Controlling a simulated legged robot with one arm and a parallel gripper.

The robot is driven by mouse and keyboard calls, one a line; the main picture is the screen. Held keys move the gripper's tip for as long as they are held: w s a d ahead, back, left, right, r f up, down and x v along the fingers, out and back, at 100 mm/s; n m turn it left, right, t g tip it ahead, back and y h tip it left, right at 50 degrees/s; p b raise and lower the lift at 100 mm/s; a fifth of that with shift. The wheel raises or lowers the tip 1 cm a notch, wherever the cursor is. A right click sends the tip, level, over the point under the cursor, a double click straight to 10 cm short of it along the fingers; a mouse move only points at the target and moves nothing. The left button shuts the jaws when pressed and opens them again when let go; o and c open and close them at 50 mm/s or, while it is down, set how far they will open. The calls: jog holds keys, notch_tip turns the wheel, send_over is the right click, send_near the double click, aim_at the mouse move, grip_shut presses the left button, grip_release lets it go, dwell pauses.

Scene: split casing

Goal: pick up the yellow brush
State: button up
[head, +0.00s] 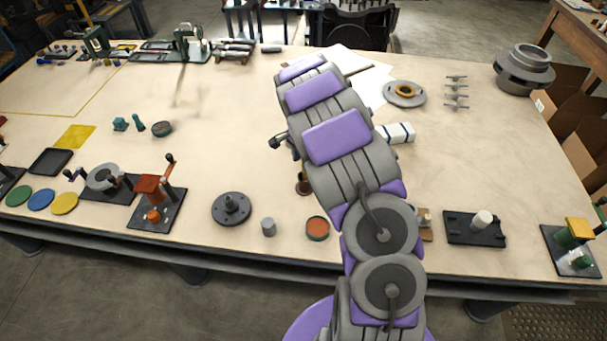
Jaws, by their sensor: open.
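I cannot make out a yellow brush in the head view. My arm reaches from the bottom centre up across the table and hides a strip of the tabletop behind it. My gripper's fingers do not show; the far end of the arm covers that area.
The large wooden table (235,130) holds a yellow mat (75,136), a red clamp fixture (152,192), a black flanged disc (231,208), a yellow-topped green fixture (576,230) and a stepped grey casing (524,69). The middle left and right centre are mostly clear.

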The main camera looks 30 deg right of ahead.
aim_at(304, 180)
jog(key=f, duration=0.2)
jog(key=d+f+b, duration=0.1)
jog(key=f, duration=0.1)
jog(key=shift+d+f, duration=0.1)
jog(key=shift+f, duration=0.2)
jog(key=shift+a+f, duration=0.25)
jog(key=shift+a, duration=0.05)
jog(key=shift+a+r, duration=0.1)
jog(key=shift+a, duration=0.15)
jog(key=shift+c, duration=0.4)
jog(key=shift+d, duration=0.6)
jog(key=c, duration=0.6)
jog(key=shift+a, duration=0.2)
grip_shut()
jog(key=shift+a, duration=0.3)
